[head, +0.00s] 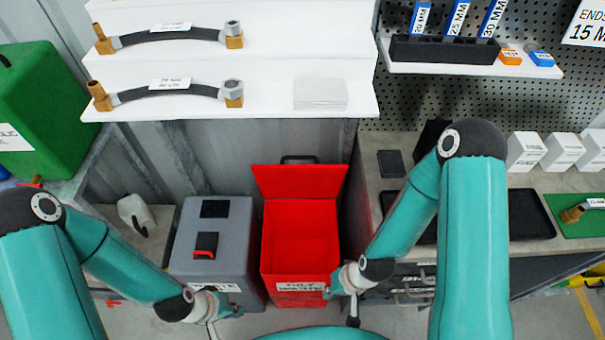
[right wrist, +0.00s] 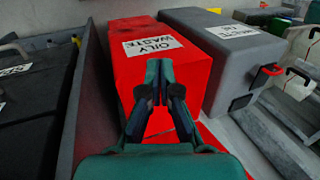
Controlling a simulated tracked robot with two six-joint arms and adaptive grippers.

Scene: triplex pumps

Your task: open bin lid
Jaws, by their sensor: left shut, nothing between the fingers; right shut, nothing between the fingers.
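The red oily waste bin (head: 300,237) stands in the middle of the head view. Its red lid (head: 300,181) is raised and leans back at the rear, with a black handle at its top, and the inside looks empty. The bin's labelled red side (right wrist: 165,55) fills the middle of the right wrist view. My right gripper (head: 333,287) is shut and empty at the bin's front right corner; its closed fingers (right wrist: 159,70) overlap the red side, and contact cannot be told. My left gripper (head: 232,309) is shut and empty in front of the grey bin.
A closed grey bin (head: 210,245) stands left of the red bin, with a red-and-black latch. A workbench (head: 378,170) stands close on the right. White shelves (head: 240,103) with hose assemblies hang above and behind. A green container (head: 40,105) is at far left.

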